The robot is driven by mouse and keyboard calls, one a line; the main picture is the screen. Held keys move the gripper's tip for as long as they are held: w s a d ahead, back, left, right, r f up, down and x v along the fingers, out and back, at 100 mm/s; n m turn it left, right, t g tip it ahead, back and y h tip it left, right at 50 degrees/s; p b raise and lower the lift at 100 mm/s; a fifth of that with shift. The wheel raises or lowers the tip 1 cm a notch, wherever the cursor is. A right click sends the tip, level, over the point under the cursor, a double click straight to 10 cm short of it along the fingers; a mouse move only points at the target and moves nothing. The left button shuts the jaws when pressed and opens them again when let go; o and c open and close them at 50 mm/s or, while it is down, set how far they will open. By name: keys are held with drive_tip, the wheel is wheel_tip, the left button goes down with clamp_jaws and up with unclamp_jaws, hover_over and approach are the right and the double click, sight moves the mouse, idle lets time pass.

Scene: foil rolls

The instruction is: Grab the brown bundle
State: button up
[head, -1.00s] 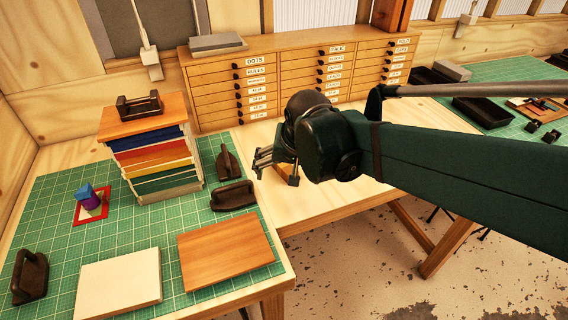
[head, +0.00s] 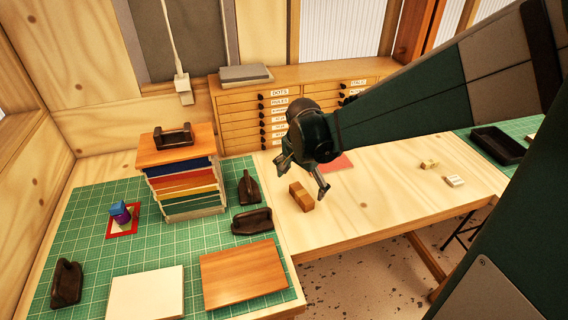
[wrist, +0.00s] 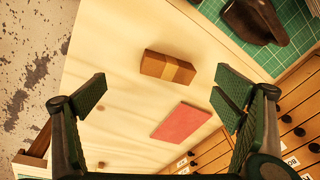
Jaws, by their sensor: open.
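The brown bundle (head: 301,196) is a small block with a lighter band around its middle. It lies on the bare wooden tabletop, right of the green mat. In the wrist view the bundle (wrist: 168,67) lies ahead of the fingers, between their lines and apart from both. My gripper (head: 303,181) is open and empty above the tabletop, with its fingers spread to either side of the bundle in the head view. In the wrist view my gripper (wrist: 160,92) shows both fingers wide apart.
A flat red pad (wrist: 181,120) lies beside the bundle. A dark brown handled block (head: 252,221) stands on the green mat's (head: 215,238) right edge. A drawer cabinet (head: 240,118) stands behind. Two small pale blocks (head: 454,181) lie farther right on clear wood.

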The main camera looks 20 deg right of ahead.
sight(302, 192)
drive_tip(key=w+m+p, duration=0.1)
drive_tip(key=w+f+p, duration=0.1)
drive_tip(key=w+d+m+g+p, duration=0.1)
drive_tip(key=shift+w+f+m+p, duration=0.3)
drive_tip(key=shift+w+f, duration=0.05)
drive_tip(key=shift+f, duration=0.05)
drive_tip(key=shift+w+d+f+m+g+p, duration=0.25)
drive_tip(key=shift+w+f+m+g+p, duration=0.15)
drive_tip(key=shift+w+f+m+p, duration=0.4)
drive_tip(key=shift+s+f, duration=0.1)
drive_tip(key=shift+f, duration=0.1)
drive_tip(key=shift+d+f, duration=0.15)
drive_tip(key=shift+f, duration=1.05)
drive_tip(key=shift+f, duration=0.15)
drive_tip(key=shift+d+f, duration=0.2)
drive_tip(key=shift+f, duration=2.2)
